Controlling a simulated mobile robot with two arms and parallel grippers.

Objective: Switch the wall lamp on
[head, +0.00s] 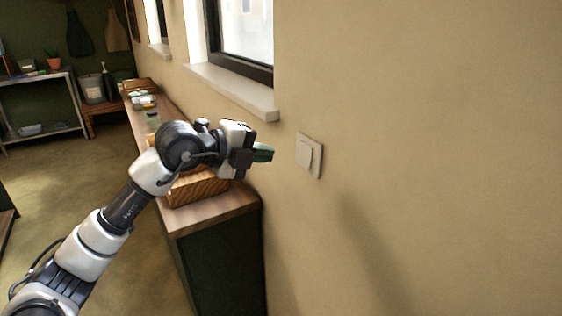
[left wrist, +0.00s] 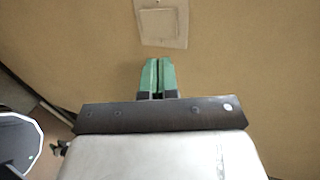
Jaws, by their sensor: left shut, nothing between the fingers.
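A beige wall switch (head: 309,155) is mounted on the plain wall, below and to the right of the window sill. It also shows at the top of the left wrist view (left wrist: 162,22), partly cut off by the frame's edge. My left gripper (head: 264,153) points toward the wall just left of the switch, with a visible gap between its tips and the switch in the head view. In the left wrist view its green fingers (left wrist: 157,75) are together and empty, just below the switch plate. No lamp shows.
A wooden-topped counter (head: 215,214) runs along the wall under the gripper, with a wooden crate (head: 198,190) on it. The window sill (head: 232,90) juts out above. A metal shelf (head: 40,103) and a bucket (head: 92,88) stand far left. The wall right of the switch is bare.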

